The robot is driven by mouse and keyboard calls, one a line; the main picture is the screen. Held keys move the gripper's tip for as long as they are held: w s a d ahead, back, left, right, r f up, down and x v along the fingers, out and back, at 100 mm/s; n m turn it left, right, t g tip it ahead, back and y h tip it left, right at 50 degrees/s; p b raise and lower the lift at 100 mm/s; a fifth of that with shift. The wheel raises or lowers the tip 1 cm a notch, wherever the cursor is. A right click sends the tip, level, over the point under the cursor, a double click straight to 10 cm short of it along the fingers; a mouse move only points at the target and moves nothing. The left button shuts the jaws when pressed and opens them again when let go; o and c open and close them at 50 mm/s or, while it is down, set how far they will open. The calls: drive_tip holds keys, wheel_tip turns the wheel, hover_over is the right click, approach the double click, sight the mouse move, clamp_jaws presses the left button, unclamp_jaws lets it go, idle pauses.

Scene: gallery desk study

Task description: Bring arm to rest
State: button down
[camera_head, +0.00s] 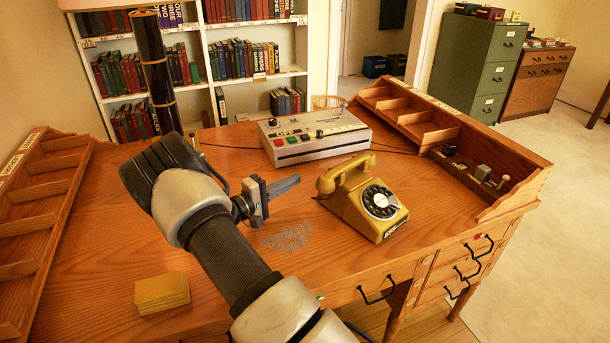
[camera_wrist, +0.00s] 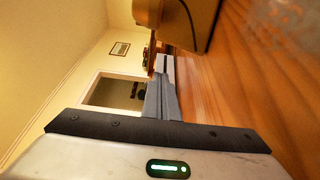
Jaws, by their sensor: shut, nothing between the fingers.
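My gripper (camera_head: 284,185) is held over the middle of the wooden desk (camera_head: 230,270), left of the yellow telephone. Its fingers are shut with nothing between them and point right in the head view. The shut fingers (camera_wrist: 160,98) also show in the wrist view, with the desk surface to their right. My arm reaches in from the bottom of the head view and hides part of the desk. The yellow rotary telephone (camera_head: 365,200) stands apart from my fingertips, and part of it shows at the top of the wrist view (camera_wrist: 185,22).
A grey device with buttons (camera_head: 312,137) stands behind the gripper. A yellow block (camera_head: 162,292) lies at the front left. Wooden compartment racks (camera_head: 45,200) line both desk sides. A dark column (camera_head: 153,70) rises behind my arm. A grey speckled patch (camera_head: 287,238) marks the desk.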

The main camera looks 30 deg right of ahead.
drive_tip(key=shift+s+a, duration=0.2)
drive_tip(key=shift+a, duration=1.2)
drive_tip(key=s+a+r+m+g+y, duration=0.2)
drive_tip(key=s+r+y, duration=0.25)
drive_tip(key=s, duration=0.25)
drive_tip(key=s+a+r+m+g+y, duration=0.2)
drive_tip(key=s+r+y, duration=0.2)
drive_tip(key=s+r, duration=0.25)
drive_tip(key=s+a+r+n+t+y, duration=0.1)
drive_tip(key=s+a+r+t+y, duration=0.35)
drive_tip(key=s+a, duration=0.45)
drive_tip(key=s+a+r+n+t+y, duration=0.1)
drive_tip(key=s+a+r+t+y, duration=0.3)
drive_tip(key=s+a, duration=0.5)
wheel_tip(320, 180, up, 21)
drive_tip(key=g+p, duration=0.1)
drive_tip(key=p, duration=2)
drive_tip(key=shift+w+r+g+y, duration=0.2)
drive_tip(key=shift+w+g+y, duration=0.1)
drive_tip(key=shift+g+y, duration=0.1)
